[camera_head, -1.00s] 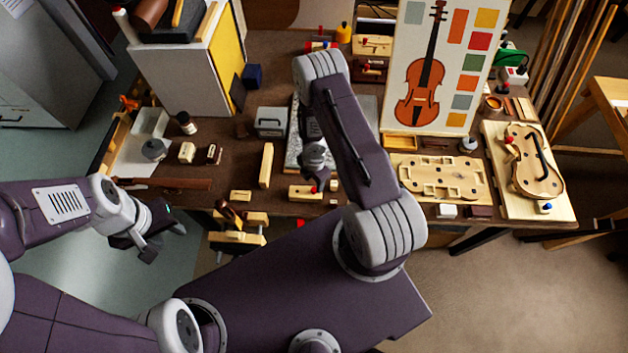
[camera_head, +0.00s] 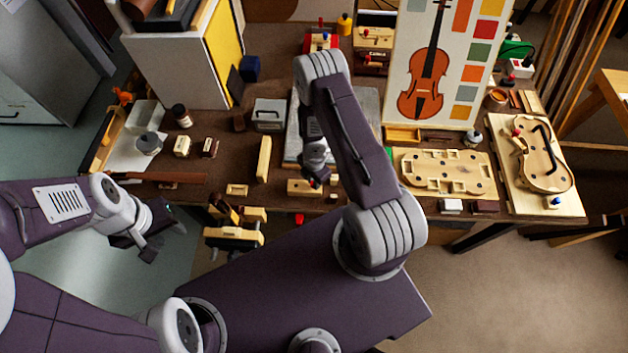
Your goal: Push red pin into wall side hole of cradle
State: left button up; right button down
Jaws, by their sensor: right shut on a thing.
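My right gripper (camera_head: 318,178) hangs over the front edge of the bench, at the small wooden block (camera_head: 298,188) that I take to be the cradle. It is shut on the red pin (camera_head: 313,184), of which only a small red part shows. The fingers and arm cover much of the pin and the block's right part. I cannot tell whether the pin touches the block or sits in a hole. My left gripper (camera_head: 160,240) is open and empty, in front of the bench at the left.
An upright wooden block (camera_head: 264,158) and a small block (camera_head: 237,190) stand left of the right gripper. A wooden clamp (camera_head: 234,238) juts from the front edge. A pale mould plate (camera_head: 445,172) and a violin body (camera_head: 543,160) lie at the right.

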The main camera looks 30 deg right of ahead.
jog(key=shift+r+p, duration=0.65)
dwell(0.8)
jog(key=shift+r+p, duration=1.3)
jog(key=shift+r, duration=0.1)
notch_tip(320, 180, up, 7)
jog(key=p, duration=0.7)
jog(key=shift+f, duration=0.2)
notch_tip(320, 180, down, 8)
jog(key=b, duration=0.8)
jog(key=shift+r, duration=0.3)
